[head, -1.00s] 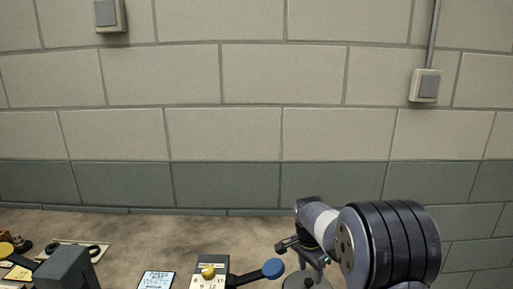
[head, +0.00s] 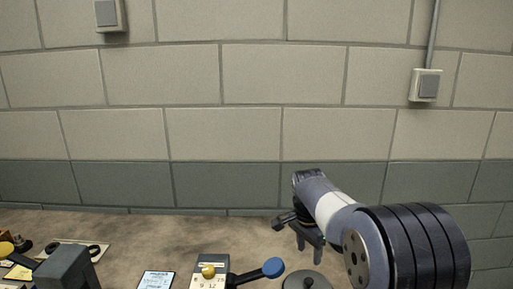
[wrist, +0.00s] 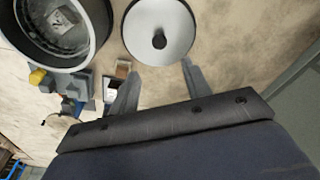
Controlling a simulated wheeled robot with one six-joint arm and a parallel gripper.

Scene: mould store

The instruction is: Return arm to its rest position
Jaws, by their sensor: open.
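My gripper (head: 308,240) is in the head view at the lower right, with my arm behind it. It hangs in the air with its fingers pointing down, above the worktop. In the wrist view my gripper (wrist: 157,80) has two fingers spread apart with nothing between them. A round silvery lid with a dark knob (wrist: 172,22) lies beyond the fingertips, apart from them. In the head view this lid (head: 294,282) shows only partly at the bottom edge.
A round dark-rimmed vessel (wrist: 91,38) stands beside the lid. A device with a yellow knob and blue-ended lever (head: 272,268), a label card (head: 156,281) and a dark grey block (head: 66,270) line the front. The worktop (head: 190,228) behind them is bare up to the wall.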

